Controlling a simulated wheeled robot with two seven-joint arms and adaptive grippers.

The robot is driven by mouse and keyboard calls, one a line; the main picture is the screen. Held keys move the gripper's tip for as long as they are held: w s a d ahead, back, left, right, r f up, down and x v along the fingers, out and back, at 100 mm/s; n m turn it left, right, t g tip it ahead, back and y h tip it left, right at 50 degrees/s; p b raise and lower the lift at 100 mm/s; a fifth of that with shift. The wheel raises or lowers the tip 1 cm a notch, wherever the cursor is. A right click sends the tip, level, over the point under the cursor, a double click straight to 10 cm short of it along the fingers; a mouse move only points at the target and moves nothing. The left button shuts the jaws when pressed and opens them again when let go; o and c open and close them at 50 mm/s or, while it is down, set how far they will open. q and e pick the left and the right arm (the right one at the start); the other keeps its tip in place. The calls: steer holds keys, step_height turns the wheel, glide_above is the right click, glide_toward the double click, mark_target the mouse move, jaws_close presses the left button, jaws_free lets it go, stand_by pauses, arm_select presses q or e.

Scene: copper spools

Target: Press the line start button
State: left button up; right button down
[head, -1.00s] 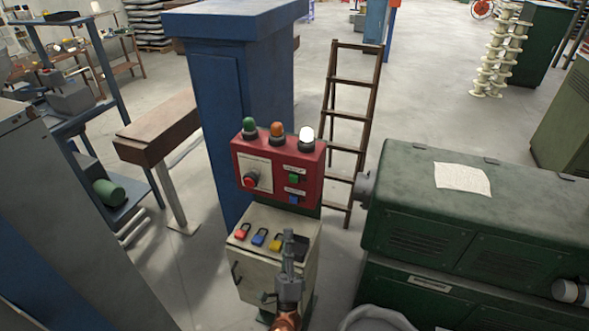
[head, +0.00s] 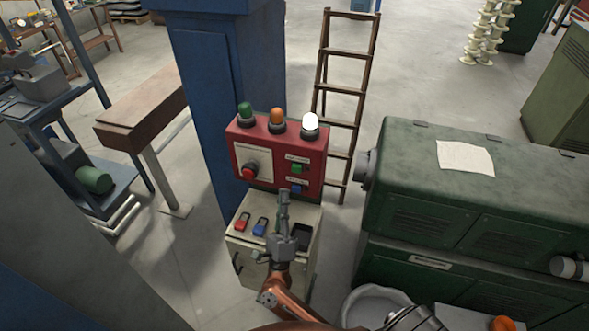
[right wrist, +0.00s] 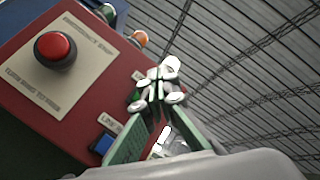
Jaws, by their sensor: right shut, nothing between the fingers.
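A red control box (head: 233,160) stands on a pale cabinet. Its face carries a red mushroom button (head: 249,172), a green button (head: 297,168) and a blue button (head: 296,188) under small labels too small to read for certain. My right gripper (head: 284,196) is shut and empty, pointing up in front of the box's lower edge, just left of the blue button in the picture. In the right wrist view, the fingertips (right wrist: 157,90) overlap the box's right side. The red button (right wrist: 54,48) and blue button (right wrist: 104,145) show there; the green button seems hidden behind the fingers.
Green, orange and white lamps (head: 277,117) top the box. Padlocks (head: 260,227) lie on the cabinet top (head: 240,246). A blue column (head: 205,90) stands behind, a wooden ladder (head: 343,90) behind right. A green machine (head: 400,190) is close on the right.

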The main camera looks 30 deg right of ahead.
mark_target(297, 169)
arm_select(q)
steer(key=w, duration=0.3)
steer(key=shift+w, duration=0.25)
arm_select(e)
steer(key=w+d, duration=0.4)
steer(key=d, duration=0.1)
steer(key=shift+d, duration=0.2)
arm_select(q)
steer(key=shift+s, duration=0.2)
arm_select(e)
steer(key=shift+r, duration=0.1)
arm_select(q)
steer(key=shift+s, duration=0.35)
steer(key=shift+f, duration=0.1)
arm_select(e)
steer(key=shift+w+d, duration=0.1)
steer(key=shift+w, duration=0.05)
steer(key=shift+w+d, duration=0.2)
